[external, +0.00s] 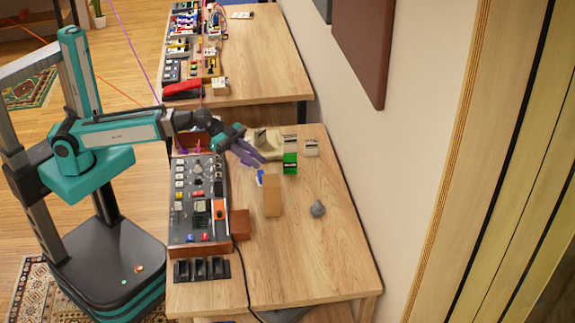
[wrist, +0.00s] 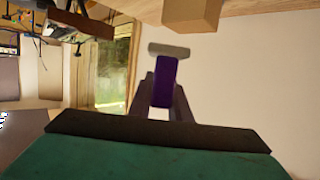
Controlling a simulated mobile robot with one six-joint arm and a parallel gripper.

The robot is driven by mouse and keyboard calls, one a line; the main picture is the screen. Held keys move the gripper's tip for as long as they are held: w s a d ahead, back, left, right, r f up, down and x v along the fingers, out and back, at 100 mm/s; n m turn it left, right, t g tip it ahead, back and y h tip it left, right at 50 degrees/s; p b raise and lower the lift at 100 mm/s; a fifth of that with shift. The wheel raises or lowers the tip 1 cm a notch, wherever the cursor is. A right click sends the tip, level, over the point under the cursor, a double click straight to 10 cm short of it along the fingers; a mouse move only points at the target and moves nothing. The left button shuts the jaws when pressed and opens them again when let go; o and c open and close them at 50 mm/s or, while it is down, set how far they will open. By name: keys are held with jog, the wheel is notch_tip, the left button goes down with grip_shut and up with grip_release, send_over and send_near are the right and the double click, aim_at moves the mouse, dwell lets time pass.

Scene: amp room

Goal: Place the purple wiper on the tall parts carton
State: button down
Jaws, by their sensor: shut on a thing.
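My gripper (external: 252,156) is shut on the purple wiper (wrist: 164,82), which shows between the two fingers in the wrist view. The wiper has a purple handle and a pale grey bar (wrist: 169,51) across its far end. In the external view, the wiper is small and hard to tell from the purplish fingers. The tall parts carton (external: 272,197) is a plain tan upright box on the near table. My gripper is above and behind it, a little to its left, apart from it. A tan box, likely the carton (wrist: 193,12), shows at the wrist view's top edge.
A mixing console (external: 198,205) fills the table's left side, with a brown box (external: 240,224) beside it. A green box (external: 290,163), a beige object (external: 266,142) and a grey knob-like thing (external: 317,209) stand around the carton. The table's front right (external: 315,260) is clear.

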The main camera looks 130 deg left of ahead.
jog(key=p, duration=0.6)
jog(key=shift+w+a+p, duration=0.1)
jog(key=shift+p, duration=0.2)
jog(key=shift+w+a, duration=0.1)
jog(key=shift+w, duration=0.05)
jog(key=shift+w+a+f+p, duration=0.15)
jog(key=shift+w+a+p, duration=0.25)
jog(key=shift+w, duration=0.65)
jog(key=shift+w+a+f+p, duration=0.2)
jog(key=shift+w+a+p, duration=0.25)
jog(key=shift+w, duration=0.6)
jog(key=shift+w+a+f+p, duration=0.2)
jog(key=shift+w+a, duration=0.35)
jog(key=shift+w, duration=0.5)
jog(key=shift+w+a, duration=0.2)
jog(key=shift+w, duration=0.25)
jog(key=shift+f+p, duration=0.85)
jog(key=shift+f, duration=0.9)
jog(key=shift+f+b, duration=0.2)
jog(key=shift+b, duration=0.15)
jog(key=c, duration=1.6)
grip_release()
jog(key=shift+s, duration=0.1)
jog(key=shift+c, duration=0.2)
